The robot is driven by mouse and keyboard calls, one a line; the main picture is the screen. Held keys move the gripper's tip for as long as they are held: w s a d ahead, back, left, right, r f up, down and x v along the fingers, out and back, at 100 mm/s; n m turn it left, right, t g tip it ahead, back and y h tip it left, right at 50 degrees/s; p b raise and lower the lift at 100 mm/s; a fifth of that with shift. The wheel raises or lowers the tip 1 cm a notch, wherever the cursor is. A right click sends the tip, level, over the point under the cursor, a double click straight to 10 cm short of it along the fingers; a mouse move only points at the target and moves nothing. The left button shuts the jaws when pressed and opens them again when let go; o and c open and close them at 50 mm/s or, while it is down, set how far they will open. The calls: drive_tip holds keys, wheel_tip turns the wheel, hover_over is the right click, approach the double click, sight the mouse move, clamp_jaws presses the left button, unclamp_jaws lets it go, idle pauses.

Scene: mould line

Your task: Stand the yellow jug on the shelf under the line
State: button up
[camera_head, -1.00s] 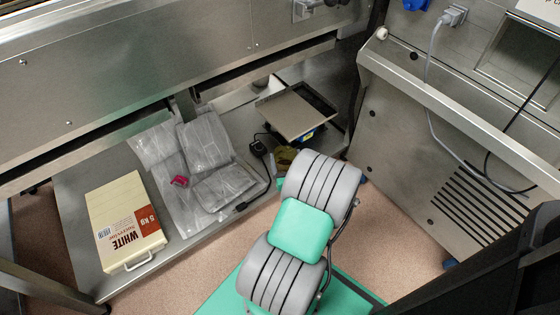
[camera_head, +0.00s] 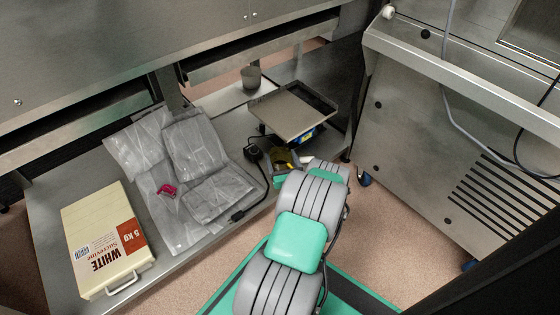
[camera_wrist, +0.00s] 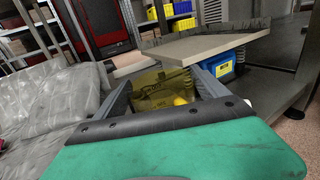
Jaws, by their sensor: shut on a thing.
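The yellow jug (camera_wrist: 158,90) is see-through and sits between my fingers in the wrist view. My gripper (camera_wrist: 165,82) is shut on it. In the head view a small yellow part of the jug (camera_head: 283,159) shows past my arm, at the front right of the shelf; the arm hides most of the gripper (camera_head: 292,164). The grey metal shelf (camera_head: 50,207) under the line runs along the left and middle. I cannot tell whether the jug's base touches the shelf.
A flat-topped scale (camera_head: 293,115) stands just behind the jug. A black adapter with a cable (camera_head: 253,153) lies left of it. Clear plastic bags (camera_head: 195,147) and a white carton (camera_head: 105,240) fill the left. A grey cup (camera_head: 251,77) stands behind. A steel cabinet (camera_head: 420,130) is at right.

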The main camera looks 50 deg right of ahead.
drive_tip(key=o, duration=2)
drive_tip(key=shift+f, duration=0.15)
drive_tip(key=shift+p+v, duration=1.8)
drive_tip(key=shift+v, duration=1.95)
drive_tip(key=shift+r, duration=0.2)
